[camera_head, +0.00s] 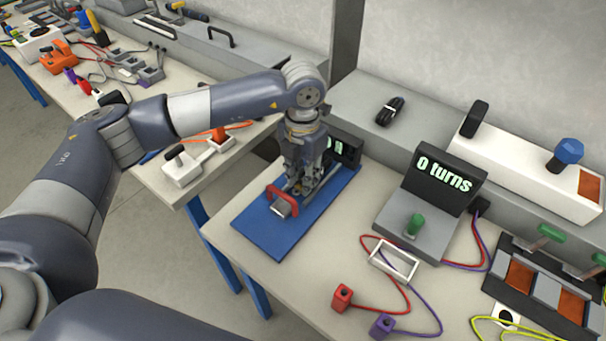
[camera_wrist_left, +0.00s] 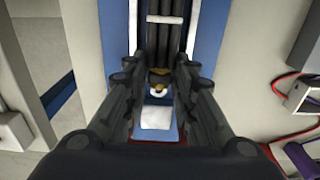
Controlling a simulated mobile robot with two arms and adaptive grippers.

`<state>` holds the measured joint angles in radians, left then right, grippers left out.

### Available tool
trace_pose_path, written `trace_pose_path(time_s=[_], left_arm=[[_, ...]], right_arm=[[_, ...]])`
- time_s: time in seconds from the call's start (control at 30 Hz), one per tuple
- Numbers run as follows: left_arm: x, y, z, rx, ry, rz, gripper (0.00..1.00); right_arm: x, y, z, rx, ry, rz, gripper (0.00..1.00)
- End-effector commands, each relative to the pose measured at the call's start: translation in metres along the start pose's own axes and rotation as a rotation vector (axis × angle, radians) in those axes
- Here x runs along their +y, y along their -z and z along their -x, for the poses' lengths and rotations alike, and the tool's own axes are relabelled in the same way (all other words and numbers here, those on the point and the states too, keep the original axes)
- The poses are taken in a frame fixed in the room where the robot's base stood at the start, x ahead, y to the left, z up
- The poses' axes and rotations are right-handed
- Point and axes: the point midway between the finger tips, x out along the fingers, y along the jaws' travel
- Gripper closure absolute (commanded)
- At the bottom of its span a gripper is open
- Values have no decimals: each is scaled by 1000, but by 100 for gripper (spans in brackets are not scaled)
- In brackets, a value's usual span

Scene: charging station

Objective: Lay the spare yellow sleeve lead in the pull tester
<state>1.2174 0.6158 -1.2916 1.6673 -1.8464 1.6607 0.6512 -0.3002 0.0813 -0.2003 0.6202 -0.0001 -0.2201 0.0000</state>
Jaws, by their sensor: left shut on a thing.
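The pull tester (camera_head: 262,232) is a blue base with a red handle (camera_head: 283,197), rails and a dark display (camera_head: 345,148) with green characters, partly hidden by my arm. My left gripper (camera_head: 302,190) points down over its middle, close above the rails. In the left wrist view its fingers (camera_wrist_left: 160,88) stand on either side of a small yellow-brown piece (camera_wrist_left: 158,72) with a white ring just below it. This looks like the yellow sleeve lead, mostly hidden by the fingers; I cannot tell whether it touches the tester. My right gripper is not in view.
Right of the tester stands a grey unit (camera_head: 415,215) reading "0 turns", with a green knob. Red and purple leads with a red block (camera_head: 342,297) and a purple block (camera_head: 382,326) lie in front. A yellow cable (camera_head: 480,326) lies at lower right. Another bench (camera_head: 150,185) stands left, across a gap.

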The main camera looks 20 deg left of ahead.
Motion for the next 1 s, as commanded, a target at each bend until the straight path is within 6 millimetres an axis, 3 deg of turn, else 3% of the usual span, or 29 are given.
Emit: trace_pose_path(time_s=[0.13,0.17,0.27,0.67,0.77,1.0], left_arm=[[0,0,-5,0,0,0,99],[0,0,-4,-1,0,0,73],[0,0,-4,0,0,0,52],[0,0,1,-1,0,0,52],[0,-1,13,-3,0,0,52],[0,-1,64,-5,-1,0,52]], right_arm=[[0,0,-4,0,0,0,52],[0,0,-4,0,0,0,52],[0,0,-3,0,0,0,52],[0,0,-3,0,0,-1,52],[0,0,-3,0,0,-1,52],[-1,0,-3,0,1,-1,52]])
